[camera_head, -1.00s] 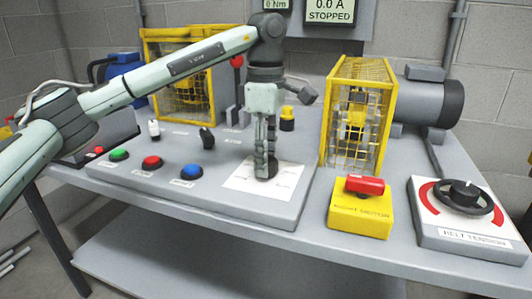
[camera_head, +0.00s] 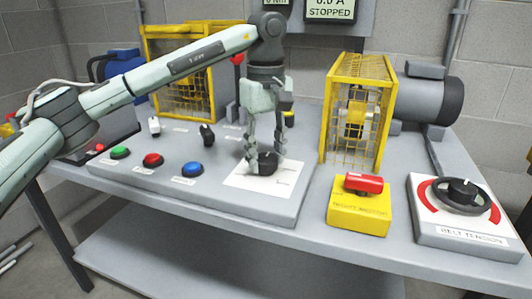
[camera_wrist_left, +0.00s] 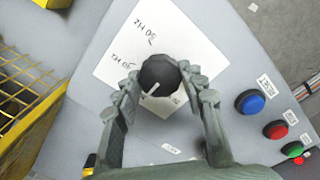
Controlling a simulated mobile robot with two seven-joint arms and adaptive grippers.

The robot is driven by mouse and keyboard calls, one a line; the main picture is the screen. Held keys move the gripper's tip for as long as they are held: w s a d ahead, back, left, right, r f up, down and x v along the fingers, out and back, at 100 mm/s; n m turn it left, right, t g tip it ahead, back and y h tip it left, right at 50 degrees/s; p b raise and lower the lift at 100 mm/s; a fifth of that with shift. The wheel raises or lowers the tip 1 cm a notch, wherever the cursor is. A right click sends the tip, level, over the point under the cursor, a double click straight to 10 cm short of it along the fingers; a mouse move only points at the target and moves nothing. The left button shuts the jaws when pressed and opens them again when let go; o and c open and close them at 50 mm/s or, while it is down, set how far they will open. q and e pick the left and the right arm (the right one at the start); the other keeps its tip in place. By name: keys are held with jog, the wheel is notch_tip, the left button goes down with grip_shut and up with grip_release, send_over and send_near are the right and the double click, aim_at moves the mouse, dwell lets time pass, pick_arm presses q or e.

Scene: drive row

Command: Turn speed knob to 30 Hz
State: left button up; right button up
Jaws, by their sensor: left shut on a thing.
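The speed knob (camera_head: 267,163) is a black round dial on a white scale card (camera_head: 240,180) on the grey sloped panel. In the left wrist view the knob (camera_wrist_left: 160,72) shows a white pointer line towards its lower left, and the card (camera_wrist_left: 115,60) carries Hz marks, seen upside down. My left gripper (camera_head: 265,160) points down over the knob, with one finger on each side of it. In the left wrist view its fingers (camera_wrist_left: 165,85) are shut on the knob's sides. My right gripper is in neither view.
Green (camera_head: 120,152), red (camera_head: 152,160) and blue (camera_head: 192,169) buttons sit left of the card. A yellow box with a red button (camera_head: 363,183), a belt tension dial (camera_head: 462,192) and a yellow guard cage (camera_head: 357,110) stand to the right.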

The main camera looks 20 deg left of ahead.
aim_at(266, 158)
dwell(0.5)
pick_arm(q)
jog(key=o, duration=1.2)
jog(key=shift+c, duration=0.2)
notch_tip(266, 158, up, 12)
